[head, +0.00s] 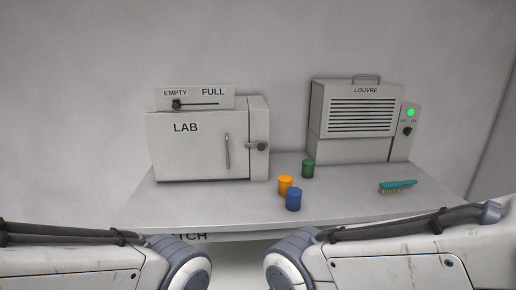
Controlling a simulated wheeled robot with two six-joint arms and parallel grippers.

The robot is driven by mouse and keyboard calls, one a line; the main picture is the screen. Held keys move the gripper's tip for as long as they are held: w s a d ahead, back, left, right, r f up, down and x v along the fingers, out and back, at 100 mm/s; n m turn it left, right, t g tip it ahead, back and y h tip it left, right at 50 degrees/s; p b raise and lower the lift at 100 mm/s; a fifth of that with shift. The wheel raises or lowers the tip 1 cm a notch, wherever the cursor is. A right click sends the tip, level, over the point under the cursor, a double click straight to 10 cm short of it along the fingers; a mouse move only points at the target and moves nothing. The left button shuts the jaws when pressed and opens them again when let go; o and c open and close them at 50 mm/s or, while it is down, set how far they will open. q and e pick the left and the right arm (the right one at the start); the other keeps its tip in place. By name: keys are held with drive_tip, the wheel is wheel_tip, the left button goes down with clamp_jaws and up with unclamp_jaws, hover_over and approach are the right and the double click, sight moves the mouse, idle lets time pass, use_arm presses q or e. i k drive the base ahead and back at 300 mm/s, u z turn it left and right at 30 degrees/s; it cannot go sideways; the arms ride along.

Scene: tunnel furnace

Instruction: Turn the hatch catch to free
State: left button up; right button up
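A panel below the bench's front edge bears a label (195,237) of which only "TCH" shows; my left arm covers the start of the word. I see no hatch catch there; that area is mostly hidden by my arms or out of the frame. Both of my arms cross the bottom of the head view, the left from the left and the right from the right. Neither gripper shows in the head view, so their opening cannot be seen.
The bench (225,205) carries a LAB cabinet (195,150) with its door shut and a knobbed latch (258,146), and a LOUVRE unit (362,118) with a green light. Orange (285,186), blue (293,200) and green (308,169) cylinders and a brush (397,186) stand or lie on it.

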sight(260, 146)
drive_tip(key=k, duration=0.6)
drive_tip(key=z, duration=0.55)
drive_tip(key=i, duration=1.25)
drive_tip(key=u, duration=0.65)
drive_tip(key=i, duration=0.4)
drive_tip(key=u, duration=0.45)
